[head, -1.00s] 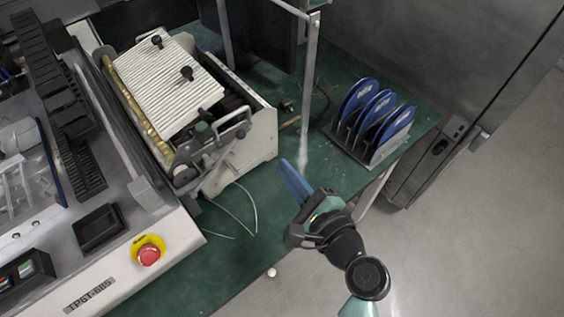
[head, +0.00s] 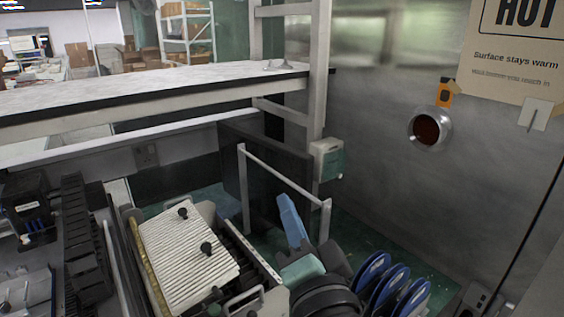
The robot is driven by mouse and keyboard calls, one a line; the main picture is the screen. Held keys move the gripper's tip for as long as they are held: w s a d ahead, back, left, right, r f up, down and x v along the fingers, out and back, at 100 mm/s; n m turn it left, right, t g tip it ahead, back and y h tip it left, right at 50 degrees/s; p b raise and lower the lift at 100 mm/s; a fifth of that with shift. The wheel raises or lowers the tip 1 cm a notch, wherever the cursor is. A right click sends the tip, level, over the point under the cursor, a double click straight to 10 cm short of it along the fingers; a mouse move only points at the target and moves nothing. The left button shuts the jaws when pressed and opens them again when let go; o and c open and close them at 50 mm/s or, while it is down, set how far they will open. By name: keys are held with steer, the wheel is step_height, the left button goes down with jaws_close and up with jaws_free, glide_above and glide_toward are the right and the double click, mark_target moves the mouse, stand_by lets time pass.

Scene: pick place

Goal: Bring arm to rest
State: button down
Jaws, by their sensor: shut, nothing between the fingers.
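My gripper (head: 290,218) shows at the lower middle of the head view, with blue fingers pointing up and away from me. The fingers are together and nothing is held between them. My arm's dark and teal wrist parts fill the bottom edge below it. The gripper appears in front of the dark panel and the grey metal frame, apart from them as far as I can tell. The rest of my arm is out of view.
A ribbed white machine cover (head: 188,258) with black knobs lies left of my gripper. Blue discs in a rack (head: 385,285) stand close on the right. A metal rail frame (head: 285,180) and dark panel (head: 265,185) rise behind. A steel wall (head: 400,150) bounds the right.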

steer(key=s+r+n+t+h+p, duration=0.1)
steer(key=s+r+n+t, duration=0.3)
steer(key=r, duration=1.1)
steer(key=s+a+r+n+t+h+p, duration=0.1)
steer(key=s+r+n+t+h, duration=0.2)
steer(key=s+r, duration=0.6)
step_height(320, 180, up, 6)
steer(key=shift+r+n+t+h, duration=0.1)
steer(key=shift+n+t+h, duration=0.3)
steer(key=shift+n+t, duration=0.35)
